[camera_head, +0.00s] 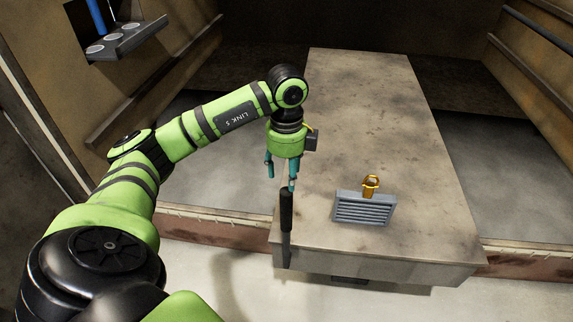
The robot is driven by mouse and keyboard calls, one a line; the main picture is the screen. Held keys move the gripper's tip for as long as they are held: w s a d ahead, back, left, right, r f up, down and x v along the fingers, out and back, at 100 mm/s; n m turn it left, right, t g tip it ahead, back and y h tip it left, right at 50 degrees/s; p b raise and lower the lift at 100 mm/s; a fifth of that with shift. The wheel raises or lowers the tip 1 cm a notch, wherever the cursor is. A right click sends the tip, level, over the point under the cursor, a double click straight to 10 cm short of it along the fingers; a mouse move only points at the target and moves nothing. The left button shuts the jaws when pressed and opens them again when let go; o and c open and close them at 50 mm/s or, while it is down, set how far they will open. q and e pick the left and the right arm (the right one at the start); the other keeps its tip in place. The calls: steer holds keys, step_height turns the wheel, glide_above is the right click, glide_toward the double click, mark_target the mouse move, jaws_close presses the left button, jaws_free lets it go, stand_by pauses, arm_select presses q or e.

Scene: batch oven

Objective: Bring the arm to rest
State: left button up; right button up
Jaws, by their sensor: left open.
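My left arm comes in from the left, green and black, and bends down at its wrist. My left gripper (281,180) points downward over the left edge of the long grey table (370,110). Its teal fingers are apart, with nothing seen between them. A dark upright handle (286,212) stands at the table's near left edge, just below the fingertips in the picture; I cannot tell whether they touch. My right gripper does not show.
A grey slatted block (363,209) with a gold ring-shaped piece (371,184) at its back edge sits on the table's near part. The rest of the tabletop is clear. A wall niche with a grey shelf (128,42) is at upper left. Wall rails (530,62) run along the right.

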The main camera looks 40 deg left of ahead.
arm_select(q)
steer(key=shift+r, duration=0.25)
stand_by(0.3)
